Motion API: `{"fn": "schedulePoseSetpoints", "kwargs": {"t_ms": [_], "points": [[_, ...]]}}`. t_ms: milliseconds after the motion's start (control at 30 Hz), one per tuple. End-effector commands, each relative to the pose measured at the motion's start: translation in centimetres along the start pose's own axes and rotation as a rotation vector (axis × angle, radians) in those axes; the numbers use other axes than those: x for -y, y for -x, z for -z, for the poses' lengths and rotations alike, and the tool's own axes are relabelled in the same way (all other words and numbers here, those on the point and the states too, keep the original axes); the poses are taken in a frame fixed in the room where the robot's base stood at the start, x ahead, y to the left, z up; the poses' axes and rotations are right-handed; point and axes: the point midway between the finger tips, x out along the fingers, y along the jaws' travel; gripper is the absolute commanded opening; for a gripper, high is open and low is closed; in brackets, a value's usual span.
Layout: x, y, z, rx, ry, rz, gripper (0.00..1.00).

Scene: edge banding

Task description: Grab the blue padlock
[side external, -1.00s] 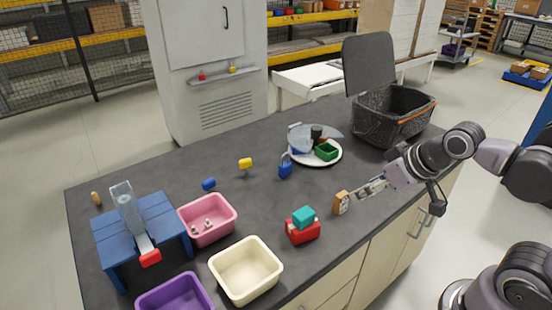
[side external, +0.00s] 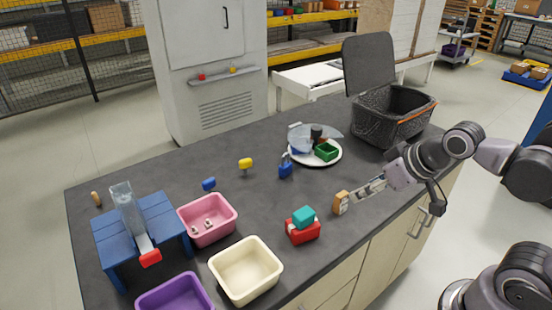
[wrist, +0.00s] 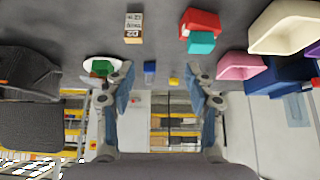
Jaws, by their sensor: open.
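The blue padlock (side external: 286,170) stands on the dark countertop, just left of the white plate, its shackle up. In the wrist view a small blue shape (wrist: 150,68), likely the padlock, shows beyond and between the fingers. My gripper (side external: 370,188) is at the right front of the counter, well to the right of the padlock and apart from it. In the wrist view my gripper (wrist: 164,95) has its two fingers spread wide with nothing between them.
A wooden block (side external: 341,202) sits just by my fingertips. A red box with a teal block (side external: 303,216) is left of it. A white plate (side external: 332,158) with a green tray lies right of the padlock. A black crate (side external: 393,115) stands behind. Pink, cream and purple bins are front left.

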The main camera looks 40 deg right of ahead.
Motion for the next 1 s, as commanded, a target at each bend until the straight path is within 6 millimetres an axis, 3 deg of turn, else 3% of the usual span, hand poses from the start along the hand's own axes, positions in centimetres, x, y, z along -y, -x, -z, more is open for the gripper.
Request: {"fn": "schedulePoseSetpoints", "kwargs": {"t_ms": [300,433,733,1000], "points": [[0.0,0.0,0.1,0.001,-0.002,0.0,0.49],[0.0,0.1,1.3,0.017,-0.035,-0.006,0.49],[-0.4,-0.4,8.2,0.119,-0.256,-0.072,0.49],[-0.5,-3.2,14.4,0.196,-0.479,-0.171,0.49]]}}
